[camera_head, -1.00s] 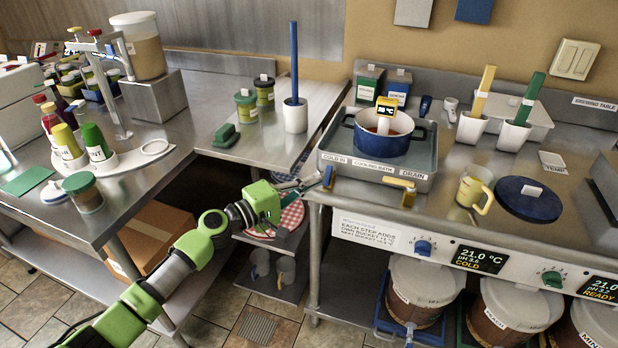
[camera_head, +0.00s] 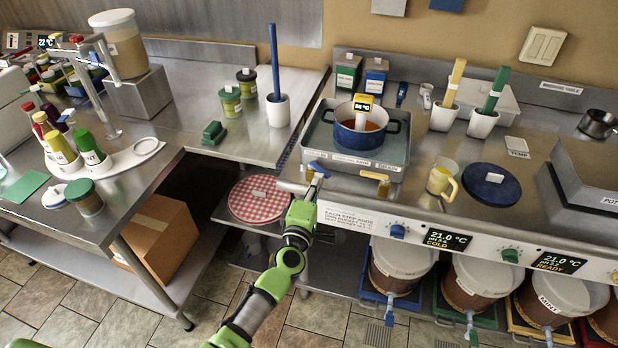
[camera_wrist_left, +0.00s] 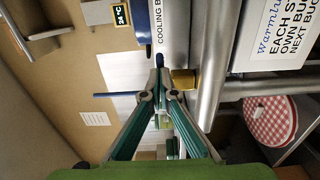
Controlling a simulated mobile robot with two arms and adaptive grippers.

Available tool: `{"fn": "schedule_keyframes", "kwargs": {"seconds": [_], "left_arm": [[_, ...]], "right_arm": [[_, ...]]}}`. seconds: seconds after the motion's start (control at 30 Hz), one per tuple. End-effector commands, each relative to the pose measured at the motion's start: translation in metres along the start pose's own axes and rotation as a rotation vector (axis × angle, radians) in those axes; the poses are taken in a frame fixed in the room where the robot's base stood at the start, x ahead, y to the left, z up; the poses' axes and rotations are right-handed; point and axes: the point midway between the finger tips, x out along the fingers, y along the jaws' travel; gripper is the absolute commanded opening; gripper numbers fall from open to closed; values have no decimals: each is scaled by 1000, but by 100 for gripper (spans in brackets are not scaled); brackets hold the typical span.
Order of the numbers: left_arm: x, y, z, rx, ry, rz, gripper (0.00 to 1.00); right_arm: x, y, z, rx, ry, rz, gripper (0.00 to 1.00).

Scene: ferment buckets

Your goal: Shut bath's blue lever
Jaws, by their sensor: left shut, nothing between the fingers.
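In the left wrist view the closed fingertips (camera_wrist_left: 159,82) are beside the bath's front edge and a yellow part (camera_wrist_left: 184,79). My right gripper is not in view.
A blue pot (camera_head: 371,138) with a thermometer stands in the bath. A red checked round cloth (camera_head: 258,200) lies on a low shelf in the gap to the left.

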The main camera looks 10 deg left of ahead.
Motion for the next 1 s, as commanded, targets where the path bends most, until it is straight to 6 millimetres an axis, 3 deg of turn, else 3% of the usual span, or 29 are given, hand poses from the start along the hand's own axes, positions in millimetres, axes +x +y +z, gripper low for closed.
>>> {"fn": "schedule_keyframes", "kwargs": {"seconds": [0.4,1.0], "left_arm": [[18,-1,24,-3,-4,0,0],[23,-1,29,-1,-4,-1,0]], "right_arm": [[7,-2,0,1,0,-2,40],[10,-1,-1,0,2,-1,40]]}}
